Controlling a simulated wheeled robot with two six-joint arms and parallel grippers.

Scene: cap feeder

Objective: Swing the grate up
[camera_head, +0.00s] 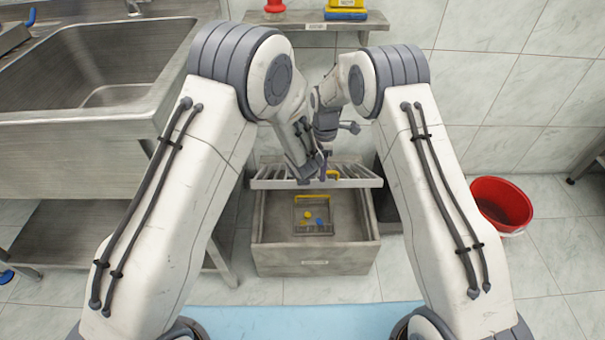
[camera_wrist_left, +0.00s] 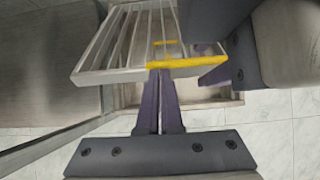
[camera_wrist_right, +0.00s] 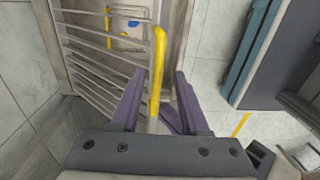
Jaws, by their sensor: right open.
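The grey slatted grate (camera_head: 270,183) stands raised at the back of the open metal box (camera_head: 312,268); its exact angle is hard to tell. Its yellow handle (camera_head: 333,174) is partly hidden by my grippers; it also shows in the left wrist view (camera_wrist_left: 190,63). My right gripper (camera_wrist_right: 160,102) is open, its fingers on either side of the handle (camera_wrist_right: 157,65). My left gripper (camera_wrist_left: 160,72) is shut, its fingertips close by the handle bar; contact is unclear. In the head view both grippers overlap at the grate.
Inside the box lies a small basket (camera_head: 297,215) with yellow and blue pieces. A steel sink (camera_head: 95,115) stands left, a red bucket (camera_head: 502,205) right. A shelf (camera_head: 290,18) hangs behind. A light blue mat (camera_head: 300,318) lies in front.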

